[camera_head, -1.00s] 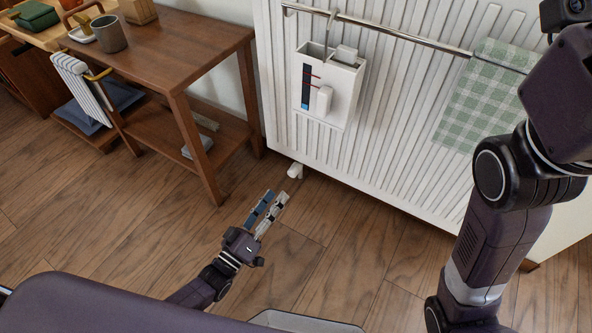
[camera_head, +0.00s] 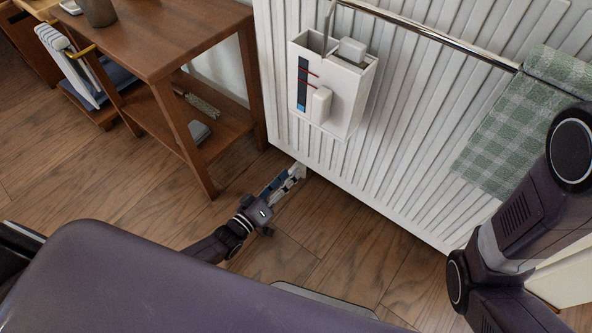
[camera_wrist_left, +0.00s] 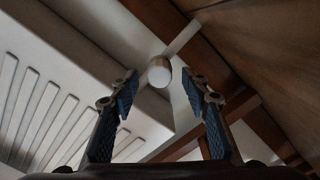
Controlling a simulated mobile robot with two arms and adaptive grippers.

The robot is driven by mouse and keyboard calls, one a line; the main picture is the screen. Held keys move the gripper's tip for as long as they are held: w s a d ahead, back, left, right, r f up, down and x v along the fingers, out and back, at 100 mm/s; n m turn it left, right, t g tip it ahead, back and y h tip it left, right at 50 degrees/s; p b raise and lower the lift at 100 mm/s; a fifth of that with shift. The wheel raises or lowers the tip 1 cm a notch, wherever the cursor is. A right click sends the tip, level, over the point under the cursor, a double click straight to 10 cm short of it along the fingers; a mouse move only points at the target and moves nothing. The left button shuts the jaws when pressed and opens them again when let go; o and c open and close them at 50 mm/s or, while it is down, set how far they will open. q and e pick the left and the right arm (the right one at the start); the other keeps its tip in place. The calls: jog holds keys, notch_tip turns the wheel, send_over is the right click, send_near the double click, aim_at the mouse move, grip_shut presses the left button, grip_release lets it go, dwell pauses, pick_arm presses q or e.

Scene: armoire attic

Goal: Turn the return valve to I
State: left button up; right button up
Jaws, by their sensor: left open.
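The return valve (camera_wrist_left: 159,75) shows in the left wrist view as a small round white knob on a pale pipe, below the radiator (camera_wrist_left: 50,110). My left gripper (camera_wrist_left: 160,92) is open, with one blue-padded finger on each side of the view and the knob between and beyond the tips. Contact cannot be told. In the head view the left gripper (camera_head: 281,182) is at the radiator's lower left corner, its tips overlapping the valve's place, so the valve is mostly hidden there. No I mark can be read. My right arm shows, but its gripper is out of view.
The white radiator (camera_head: 400,130) carries a metal rail (camera_head: 430,36), a green checked towel (camera_head: 520,115) and a white hanging box (camera_head: 340,105). A wooden table (camera_head: 185,35) with a lower shelf stands close on the left. The wooden floor (camera_head: 90,185) is open in front.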

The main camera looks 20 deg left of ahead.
pick_arm(q)
jog(key=shift+b+x, duration=0.55)
jog(key=shift+x, duration=1.15)
jog(key=c, duration=1.2)
jog(key=shift+o, duration=0.2)
